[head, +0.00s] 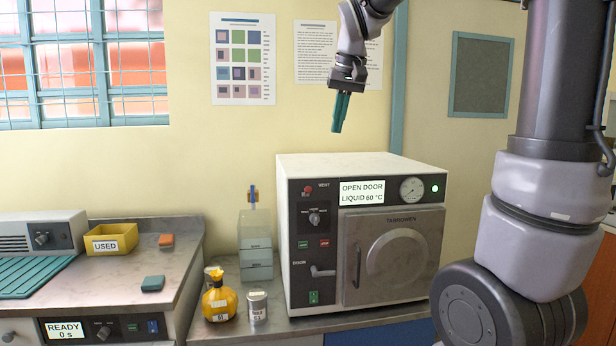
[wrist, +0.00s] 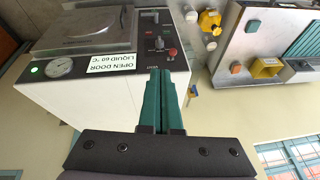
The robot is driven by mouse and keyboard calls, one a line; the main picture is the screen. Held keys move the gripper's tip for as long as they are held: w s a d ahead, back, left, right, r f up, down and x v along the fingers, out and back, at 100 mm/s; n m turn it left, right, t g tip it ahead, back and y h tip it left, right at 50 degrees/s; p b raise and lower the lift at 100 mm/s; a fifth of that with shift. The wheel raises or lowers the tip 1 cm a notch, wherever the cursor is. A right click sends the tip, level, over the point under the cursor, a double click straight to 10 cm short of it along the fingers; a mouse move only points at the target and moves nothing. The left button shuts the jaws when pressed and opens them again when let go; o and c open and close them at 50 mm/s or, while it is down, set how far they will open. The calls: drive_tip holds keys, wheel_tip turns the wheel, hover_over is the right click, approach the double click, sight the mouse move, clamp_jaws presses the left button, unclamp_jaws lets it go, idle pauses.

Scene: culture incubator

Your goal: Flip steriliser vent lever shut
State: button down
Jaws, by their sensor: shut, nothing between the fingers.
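The steriliser (head: 370,163) is a white box with a dark front panel, standing on the bench; it also shows upside down in the wrist view (wrist: 60,95). A small red control (head: 307,189) sits beside the word VENT at the panel's upper left; it also shows in the wrist view (wrist: 172,52). I cannot tell its lever position. A grey lever handle (head: 322,271) sits lower on the panel. My gripper (head: 337,130) has green fingers, shut and empty, pointing down above the steriliser's top, touching nothing. The fingers also show in the wrist view (wrist: 160,72).
The display (head: 362,192) reads OPEN DOOR, LIQUID 60 °C; the round door (head: 397,252) looks shut. A yellow USED bin (head: 110,238) is farther left.

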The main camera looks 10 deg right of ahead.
drive_tip(key=n+g+h, duration=0.1)
hover_over(308, 187)
drive_tip(key=shift+s+x, duration=0.1)
drive_tip(key=shift+x, duration=0.5)
drive_tip(key=shift+s+x, duration=0.15)
drive_tip(key=shift+x, duration=0.45)
drive_tip(key=shift+f, duration=0.1)
drive_tip(key=x, duration=1)
drive_tip(key=shift+d+f, duration=0.1)
drive_tip(key=f, duration=0.1)
drive_tip(key=s+f, duration=0.1)
drive_tip(key=shift+s+f, duration=0.3)
drive_tip(key=shift+f, duration=0.05)
drive_tip(key=shift+s+f, duration=0.15)
drive_tip(key=shift+f, duration=0.1)
drive_tip(key=shift+s, duration=0.15)
